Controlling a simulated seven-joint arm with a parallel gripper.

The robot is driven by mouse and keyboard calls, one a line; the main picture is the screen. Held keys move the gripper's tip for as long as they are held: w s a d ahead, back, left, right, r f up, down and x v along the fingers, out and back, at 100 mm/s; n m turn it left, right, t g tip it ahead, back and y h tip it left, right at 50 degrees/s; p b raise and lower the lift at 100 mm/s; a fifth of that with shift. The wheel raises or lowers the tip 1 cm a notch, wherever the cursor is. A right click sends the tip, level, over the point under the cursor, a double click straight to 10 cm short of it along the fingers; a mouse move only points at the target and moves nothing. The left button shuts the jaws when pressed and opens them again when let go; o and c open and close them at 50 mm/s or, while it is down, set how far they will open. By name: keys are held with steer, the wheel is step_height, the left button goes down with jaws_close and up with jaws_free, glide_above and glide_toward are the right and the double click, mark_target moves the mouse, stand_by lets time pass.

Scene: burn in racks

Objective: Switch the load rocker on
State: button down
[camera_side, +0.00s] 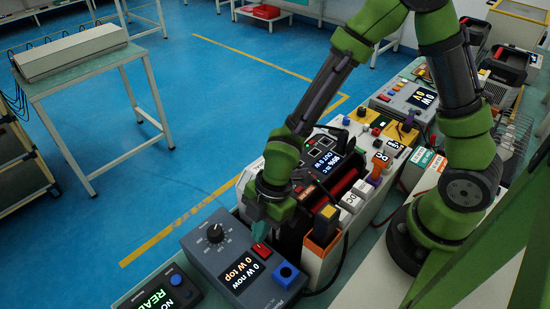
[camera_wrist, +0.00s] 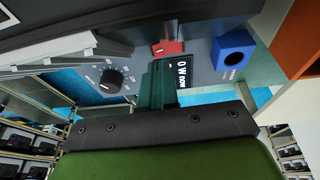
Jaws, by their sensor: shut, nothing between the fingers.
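The load box (camera_side: 215,262) is a blue-grey unit at the bottom of the side view, with a round black knob (camera_side: 215,233) and a display (camera_side: 243,271) reading "0 W now" and "0 W top". In the wrist view a small red rocker (camera_wrist: 167,48) sits on its panel between the knob (camera_wrist: 111,80) and a blue block (camera_wrist: 234,48). My gripper (camera_side: 261,249) is shut and empty, its teal fingertips low over the panel beside the display. In the wrist view the fingertips (camera_wrist: 158,66) are close to the rocker; contact cannot be told.
The blue block (camera_side: 286,273) stands at the box's right corner. A small unit (camera_side: 160,298) reading "READY" is at the left. A white-and-orange holder (camera_side: 320,250) and a dark unit with red bars (camera_side: 340,185) crowd the right. The blue floor (camera_side: 150,185) is open beyond.

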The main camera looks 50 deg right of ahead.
steer(key=shift+w+f, duration=0.15)
steer(key=shift+f, duration=1.05)
steer(key=shift+w+f, duration=0.1)
steer(key=shift+f, duration=0.15)
steer(key=shift+s+r, duration=0.25)
steer(key=shift+s, duration=0.55)
steer(key=w+a+v, duration=0.1)
steer(key=w+v, duration=0.2)
steer(key=v, duration=1)
steer(key=shift+r, duration=0.5)
